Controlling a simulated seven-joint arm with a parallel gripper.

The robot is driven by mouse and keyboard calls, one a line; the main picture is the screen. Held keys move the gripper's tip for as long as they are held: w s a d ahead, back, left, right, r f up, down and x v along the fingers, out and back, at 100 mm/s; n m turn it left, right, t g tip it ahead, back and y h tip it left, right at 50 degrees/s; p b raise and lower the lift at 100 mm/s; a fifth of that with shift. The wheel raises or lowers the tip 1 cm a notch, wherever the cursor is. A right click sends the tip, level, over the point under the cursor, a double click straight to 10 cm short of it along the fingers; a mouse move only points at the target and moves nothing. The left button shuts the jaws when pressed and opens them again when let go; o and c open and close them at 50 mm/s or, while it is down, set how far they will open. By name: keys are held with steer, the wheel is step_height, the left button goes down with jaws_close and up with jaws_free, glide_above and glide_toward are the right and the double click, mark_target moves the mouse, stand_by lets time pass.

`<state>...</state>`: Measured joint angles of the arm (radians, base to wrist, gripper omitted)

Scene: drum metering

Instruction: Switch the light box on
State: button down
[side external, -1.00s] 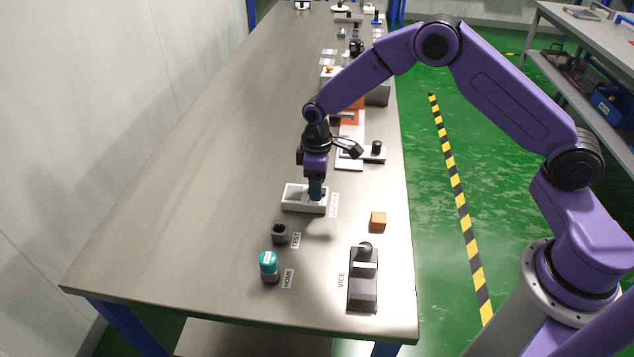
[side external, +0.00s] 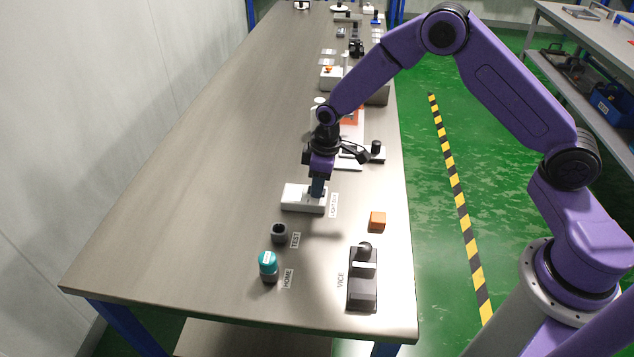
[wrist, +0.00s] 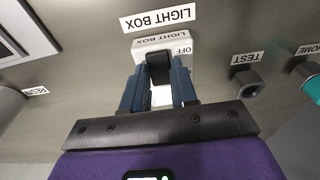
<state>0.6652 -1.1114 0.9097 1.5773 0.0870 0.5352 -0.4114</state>
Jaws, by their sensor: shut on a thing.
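The light box (side external: 296,198) is a white box on the table, with its LIGHT BOX label plate (side external: 333,205) beside it. In the wrist view the light box (wrist: 180,42) shows the word OFF to the right of a black switch lever (wrist: 159,66). My gripper (side external: 317,192) is down at the right part of the box. In the wrist view its two blue fingers (wrist: 158,88) stand on either side of the lever and are shut on it. The top of the box looks bright white. An ON mark is not visible.
The grey TEST part (side external: 279,233) and teal-capped HOME button (side external: 268,265) stand in front of the box. An orange block (side external: 377,221) and the black VICE device (side external: 362,280) are to the right. The table's left side is clear.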

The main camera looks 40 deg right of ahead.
stand_by(0.4)
steer(key=c, duration=0.9)
jaws_free()
steer(key=shift+r, duration=0.1)
steer(key=r, duration=0.5)
steer(key=s+d+r, duration=0.1)
steer(key=r, duration=0.5)
steer(key=s+d+r, duration=0.1)
steer(key=r, duration=0.5)
steer(key=s+d+n, duration=0.1)
steer(key=s, duration=1)
steer(key=s+d+r+n, duration=0.1)
steer(key=s+d, duration=0.1)
steer(key=s, duration=0.9)
steer(key=s+d+n, duration=0.1)
steer(key=s, duration=1)
steer(key=shift+d+r+n+g+h, duration=0.25)
steer(key=shift+d+n+g+h, duration=0.05)
steer(key=shift+d+g, duration=0.1)
